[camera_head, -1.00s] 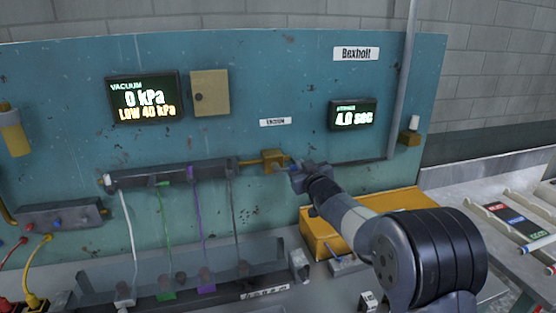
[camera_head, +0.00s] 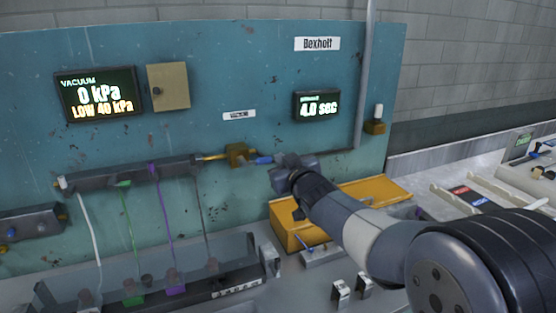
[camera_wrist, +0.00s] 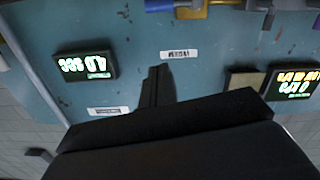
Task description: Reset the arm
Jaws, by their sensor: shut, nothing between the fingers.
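My gripper (camera_wrist: 157,88) shows in the wrist view with its dark fingers together and nothing between them. It faces the teal panel (camera_wrist: 215,58), and the wrist view shows the panel upside down. In the head view my arm reaches in from the lower right, and its wrist end is near the brass valve block (camera_head: 238,154) with a blue end piece (camera_head: 264,160). The fingertips are hidden behind the wrist in the head view. I cannot tell how far they are from the panel.
A dark manifold (camera_head: 130,174) with white, green, purple and dark tubes runs left of the valve. A clear-walled trough (camera_head: 150,285) stands below. A yellow box (camera_head: 290,228) sits under my arm. Displays read 0 kPa (camera_head: 97,94) and 4.0 sec (camera_head: 317,106). A tray with coloured labels is right.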

